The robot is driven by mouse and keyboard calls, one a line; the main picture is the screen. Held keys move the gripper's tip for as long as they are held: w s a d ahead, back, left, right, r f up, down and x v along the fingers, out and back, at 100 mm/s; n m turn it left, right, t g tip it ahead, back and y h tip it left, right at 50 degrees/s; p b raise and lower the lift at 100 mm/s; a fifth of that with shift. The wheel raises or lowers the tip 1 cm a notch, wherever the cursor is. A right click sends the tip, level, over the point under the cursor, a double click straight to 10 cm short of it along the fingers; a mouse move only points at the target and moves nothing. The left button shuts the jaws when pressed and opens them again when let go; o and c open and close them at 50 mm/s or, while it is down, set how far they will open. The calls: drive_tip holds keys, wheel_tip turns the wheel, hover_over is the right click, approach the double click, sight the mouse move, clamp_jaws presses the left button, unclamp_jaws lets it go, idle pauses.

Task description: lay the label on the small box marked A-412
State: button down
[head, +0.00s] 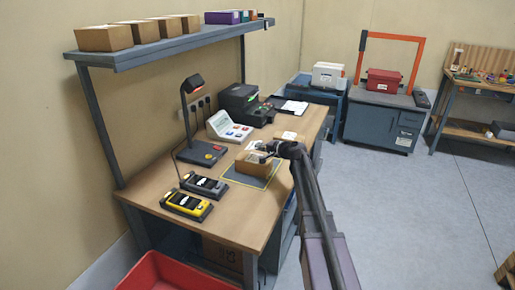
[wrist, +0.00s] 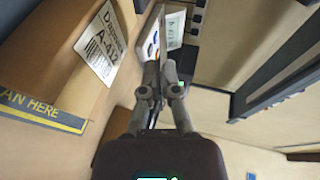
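The small cardboard box (head: 253,168) stands on the dark mat (head: 236,178) on the workbench. In the wrist view its cardboard face (wrist: 50,62) is at the left, with a white patch reading A-412 on it. My gripper (head: 268,152) is just above and beside the box at its right. In the wrist view my gripper (wrist: 152,75) has its fingers close together.
Two scanner-like units, grey (head: 204,186) and yellow (head: 187,204), lie at the bench's front left. A lamp (head: 199,150), a white button console (head: 229,127) and a black printer (head: 245,104) stand behind.

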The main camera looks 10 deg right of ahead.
drive_tip(key=shift+f+b, duration=1.9)
drive_tip(key=shift+f, duration=0.35)
drive_tip(key=c, duration=0.8)
unclamp_jaws()
drive_tip(key=shift+c, duration=0.2)
drive_tip(key=shift+s+d, duration=0.15)
drive_tip(key=shift+s+d, duration=0.35)
drive_tip(key=shift+d, duration=0.25)
drive_tip(key=shift+s+d, duration=0.35)
drive_tip(key=shift+d, duration=0.25)
drive_tip(key=shift+c, duration=0.3)
